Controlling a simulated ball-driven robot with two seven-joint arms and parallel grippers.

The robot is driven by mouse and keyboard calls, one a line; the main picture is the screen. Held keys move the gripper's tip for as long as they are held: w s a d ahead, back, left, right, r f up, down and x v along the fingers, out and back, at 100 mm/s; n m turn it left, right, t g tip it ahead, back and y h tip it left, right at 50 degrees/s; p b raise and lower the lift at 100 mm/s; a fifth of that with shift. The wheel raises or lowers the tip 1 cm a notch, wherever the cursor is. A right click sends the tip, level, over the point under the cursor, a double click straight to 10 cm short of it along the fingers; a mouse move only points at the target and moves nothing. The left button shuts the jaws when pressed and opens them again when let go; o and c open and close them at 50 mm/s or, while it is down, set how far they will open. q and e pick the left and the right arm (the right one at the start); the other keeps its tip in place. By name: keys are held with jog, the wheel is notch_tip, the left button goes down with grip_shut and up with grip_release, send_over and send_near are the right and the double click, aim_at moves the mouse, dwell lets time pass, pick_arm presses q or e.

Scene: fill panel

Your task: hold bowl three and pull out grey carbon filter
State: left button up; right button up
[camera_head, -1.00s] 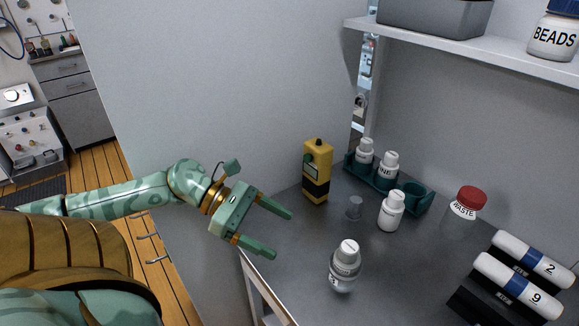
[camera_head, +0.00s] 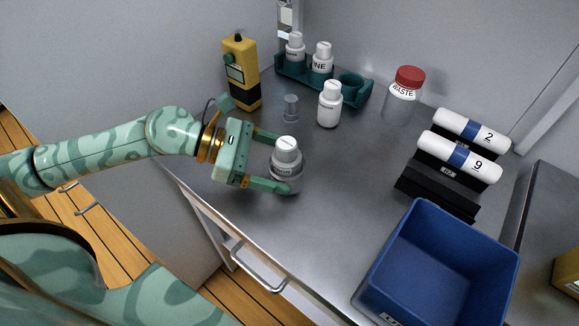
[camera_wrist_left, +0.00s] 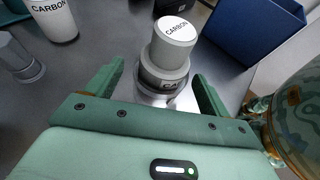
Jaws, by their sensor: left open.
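The grey carbon filter (camera_head: 286,147) stands upright in a clear bowl (camera_head: 290,178) on the metal bench. In the left wrist view the filter's round top (camera_wrist_left: 174,28) reads CARBON, and the bowl (camera_wrist_left: 160,97) is below it. Whether this bowl is number three cannot be read. My left gripper (camera_head: 279,162) is open, its fingers reaching along both sides of the bowl; contact cannot be told. The near finger hides part of the bowl in the head view. A white CARBON cartridge (camera_head: 330,103) stands behind, also in the left wrist view (camera_wrist_left: 52,18). My right gripper is not in view.
A small empty clear cup (camera_head: 290,108) and a yellow device (camera_head: 241,75) stand behind my left gripper. A teal rack (camera_head: 294,72) holds white cartridges. The WASTE jar (camera_head: 402,95), tubes 2 (camera_head: 470,128) and 9 (camera_head: 459,155), and a blue bin (camera_head: 455,262) are right.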

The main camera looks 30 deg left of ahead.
pick_arm(q)
jog(key=shift+x, duration=1)
jog(key=shift+r, duration=0.1)
jog(key=c, duration=1.1)
